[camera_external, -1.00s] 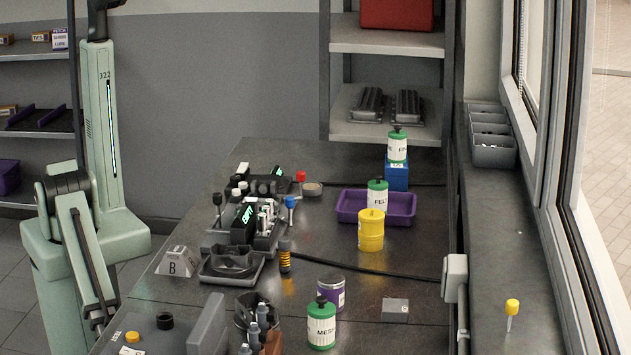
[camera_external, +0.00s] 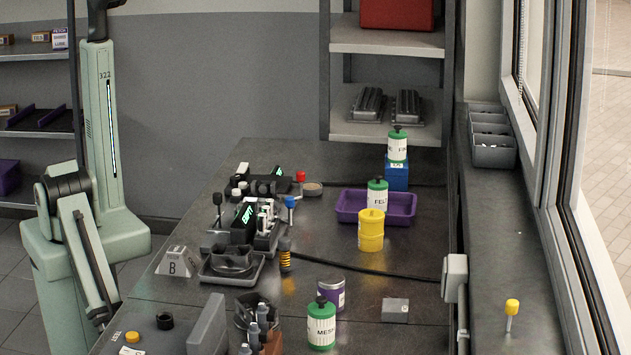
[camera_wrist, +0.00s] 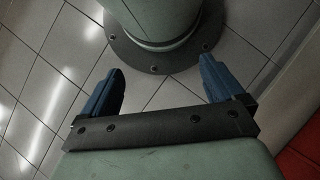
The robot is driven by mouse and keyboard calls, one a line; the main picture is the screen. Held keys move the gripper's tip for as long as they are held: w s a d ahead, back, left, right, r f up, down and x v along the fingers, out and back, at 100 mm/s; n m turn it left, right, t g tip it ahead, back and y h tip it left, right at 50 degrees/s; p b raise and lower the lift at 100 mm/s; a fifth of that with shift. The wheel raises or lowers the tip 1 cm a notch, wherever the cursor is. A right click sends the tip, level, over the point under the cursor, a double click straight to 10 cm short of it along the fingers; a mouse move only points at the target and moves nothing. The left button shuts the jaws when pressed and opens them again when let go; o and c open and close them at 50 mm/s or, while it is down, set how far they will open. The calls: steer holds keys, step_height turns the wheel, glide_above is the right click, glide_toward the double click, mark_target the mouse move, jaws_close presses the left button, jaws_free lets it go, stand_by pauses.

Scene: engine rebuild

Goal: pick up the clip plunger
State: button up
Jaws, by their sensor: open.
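No part is labelled clip plunger, so I cannot tell which it is. Several slim knob-topped pieces show in the external view: one with a black knob (camera_external: 217,201), one red (camera_external: 300,176), one blue (camera_external: 290,203), all standing around the engine parts on the bench. A yellow-knobbed one (camera_external: 512,307) stands apart on the window sill at right. A black and orange coiled piece (camera_external: 285,257) stands by the black tray. My gripper (camera_wrist: 162,67) is open and empty in the wrist view, over the tiled floor by my own base. The external view does not show it.
The bench (camera_external: 230,300) holds a purple tray (camera_external: 345,215), a yellow canister (camera_external: 371,232), green-and-white bottles (camera_external: 321,327), a purple tin (camera_external: 331,291) and a black cable (camera_external: 350,269). The window sill is mostly clear.

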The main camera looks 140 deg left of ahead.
steer(key=c, duration=0.6)
steer(key=shift+c, duration=0.2)
